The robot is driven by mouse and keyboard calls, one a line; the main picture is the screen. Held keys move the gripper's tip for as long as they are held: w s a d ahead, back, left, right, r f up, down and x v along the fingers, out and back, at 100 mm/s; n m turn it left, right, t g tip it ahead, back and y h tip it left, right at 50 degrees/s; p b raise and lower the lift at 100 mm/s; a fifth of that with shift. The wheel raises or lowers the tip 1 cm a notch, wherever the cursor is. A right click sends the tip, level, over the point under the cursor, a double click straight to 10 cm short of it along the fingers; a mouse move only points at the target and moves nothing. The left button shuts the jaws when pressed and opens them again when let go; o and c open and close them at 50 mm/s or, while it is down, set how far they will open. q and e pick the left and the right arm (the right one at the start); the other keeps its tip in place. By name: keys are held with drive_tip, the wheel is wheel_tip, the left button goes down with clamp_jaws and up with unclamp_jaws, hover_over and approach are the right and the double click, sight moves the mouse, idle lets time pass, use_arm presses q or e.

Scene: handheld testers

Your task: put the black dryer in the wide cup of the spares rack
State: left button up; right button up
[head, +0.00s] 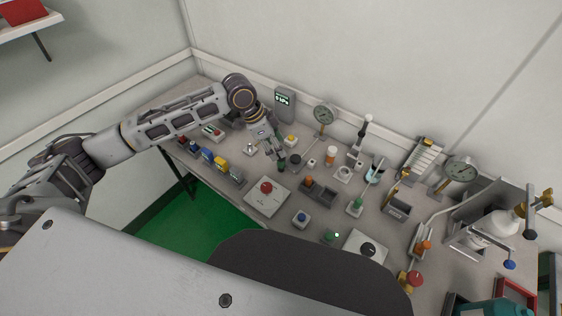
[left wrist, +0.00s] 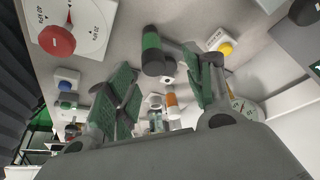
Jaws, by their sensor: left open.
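A black cylinder with a green band, which looks like the black dryer, stands at my left gripper's fingertips in the head view (head: 282,164). In the left wrist view the cylinder (left wrist: 152,50) shows just beyond and between the fingers. My left gripper (head: 273,151) is open, and its green-padded fingers (left wrist: 160,88) are spread, with no grip on the cylinder visible. A dark rounded piece (head: 295,158) is beside the cylinder. I cannot tell for certain which fixture is the spares rack; a grey holder with an orange-topped piece (head: 320,191) stands to the right. My right gripper is not in view.
A dial box (head: 367,248) sits near the front.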

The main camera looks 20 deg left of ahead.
sight(281, 162)
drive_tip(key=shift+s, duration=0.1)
use_arm(q)
drive_tip(key=shift+s+d+f, duration=0.1)
drive_tip(key=shift+d+f, duration=0.1)
drive_tip(key=shift+f, duration=0.3)
drive_tip(key=x, duration=0.2)
drive_tip(key=shift+s+d+f, duration=0.15)
drive_tip(key=shift+s+f, duration=0.05)
drive_tip(key=shift+f, duration=0.15)
drive_tip(key=shift+b+x, duration=0.3)
drive_tip(key=shift+x, duration=0.5)
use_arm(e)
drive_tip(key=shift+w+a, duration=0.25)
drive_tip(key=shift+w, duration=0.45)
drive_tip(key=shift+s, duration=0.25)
use_arm(q)
drive_tip(key=c, duration=0.4)
clamp_jaws()
drive_tip(key=shift+r, duration=0.2)
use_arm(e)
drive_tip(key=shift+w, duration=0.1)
